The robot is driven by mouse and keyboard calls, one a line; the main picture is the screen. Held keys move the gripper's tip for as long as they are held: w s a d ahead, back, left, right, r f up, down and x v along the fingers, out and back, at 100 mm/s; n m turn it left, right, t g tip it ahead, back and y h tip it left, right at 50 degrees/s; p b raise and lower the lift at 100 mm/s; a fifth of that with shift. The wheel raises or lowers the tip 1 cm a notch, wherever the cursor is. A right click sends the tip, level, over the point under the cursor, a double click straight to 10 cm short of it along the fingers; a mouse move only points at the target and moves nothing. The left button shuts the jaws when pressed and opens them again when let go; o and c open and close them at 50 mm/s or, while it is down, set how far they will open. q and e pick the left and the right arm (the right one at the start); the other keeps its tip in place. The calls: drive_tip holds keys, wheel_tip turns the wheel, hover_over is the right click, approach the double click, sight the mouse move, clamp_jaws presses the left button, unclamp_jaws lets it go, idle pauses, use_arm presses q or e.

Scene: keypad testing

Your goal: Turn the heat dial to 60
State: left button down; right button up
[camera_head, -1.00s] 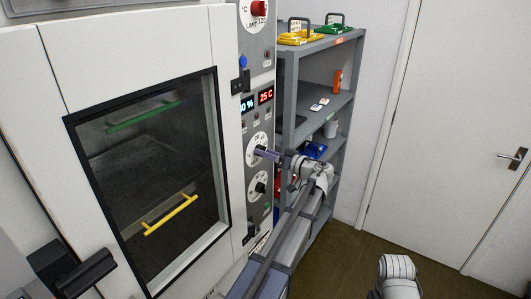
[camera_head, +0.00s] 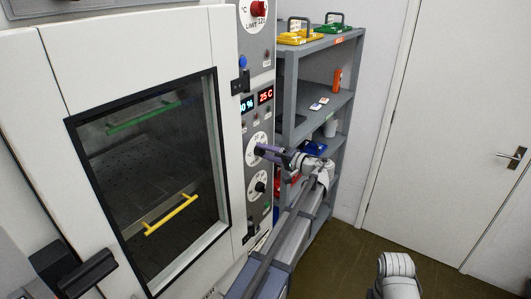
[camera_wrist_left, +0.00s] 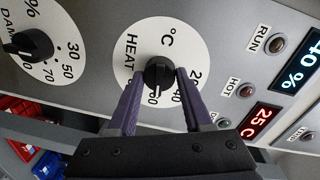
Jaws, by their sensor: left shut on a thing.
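The heat dial (camera_wrist_left: 158,72) is a black knob on a round white scale, marked HEAT and °C. In the head view the dial (camera_head: 253,142) is on the oven's control panel, partly behind my fingers. My left gripper (camera_wrist_left: 158,82) is shut on the knob, with one purple finger on each side. It also shows in the head view (camera_head: 262,150), reaching in from the right side of the panel. The white mark on the knob points toward the scale's lower edge, near the number that looks like 60. The fingers cover part of the scale. My right gripper is out of view.
The damp dial (camera_wrist_left: 28,46) is beside the heat dial. The red display (camera_wrist_left: 262,120) reads 25 C and the blue one (camera_wrist_left: 300,62) 40 %. The oven door (camera_head: 165,170) is shut. A grey shelf (camera_head: 320,45) stands close behind my left arm.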

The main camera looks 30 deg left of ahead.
use_arm(q)
drive_tip(key=shift+m, duration=0.6)
drive_tip(key=shift+c, duration=1.6)
unclamp_jaws()
drive_tip(key=d, duration=0.7)
drive_tip(key=shift+s+d+r, duration=0.25)
drive_tip(key=shift+s+d, duration=0.05)
drive_tip(key=shift+d, duration=0.1)
drive_tip(key=s+d+f+m+h+b, duration=0.1)
drive_tip(key=s+d+f+h, duration=0.4)
drive_tip(key=s+d+f, duration=0.3)
drive_tip(key=s+d+f+m+h+b, duration=0.2)
drive_tip(key=s+d+f+h, duration=0.2)
drive_tip(key=s+d+f, duration=0.45)
drive_tip(key=s+d+f+m+h, duration=0.1)
drive_tip(key=s+d+f+h, duration=0.2)
drive_tip(key=s+d+f, duration=0.1)
drive_tip(key=s+d+f+m+g+h+b, duration=0.1)
drive_tip(key=s+d+f+h, duration=0.3)
drive_tip(key=s+d, duration=0.2)
drive_tip(key=d, duration=0.2)
drive_tip(key=shift+s+d+f+g, duration=0.2)
drive_tip(key=shift+d+f+g, duration=0.1)
drive_tip(key=shift+d, duration=0.1)
